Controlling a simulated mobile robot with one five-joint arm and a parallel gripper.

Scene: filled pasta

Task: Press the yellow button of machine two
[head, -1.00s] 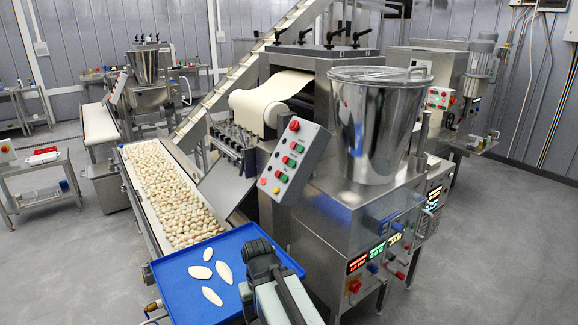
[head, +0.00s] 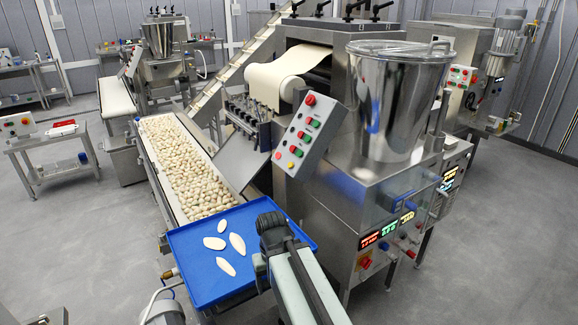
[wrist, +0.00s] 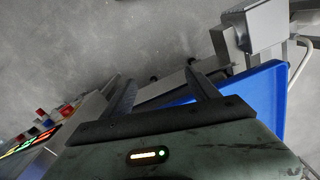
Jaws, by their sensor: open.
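A sloped grey control panel (head: 307,133) on the big pasta machine (head: 330,190) carries red and green buttons in rows. I see no label that says which machine is number two. The dark end of my arm shows in the head view over the blue tray (head: 195,293), lower than the panel and to its left. In the wrist view my gripper (wrist: 160,80) has its two dark fingers spread apart with nothing between them. The yellow button cannot be made out in that view.
Pale dough pieces (head: 238,243) lie on the blue tray, and a filled conveyor (head: 190,170) runs behind it. A steel hopper (head: 395,105) stands right of the panel. A low cart (head: 50,160) is at the left. Grey floor is free at left and right.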

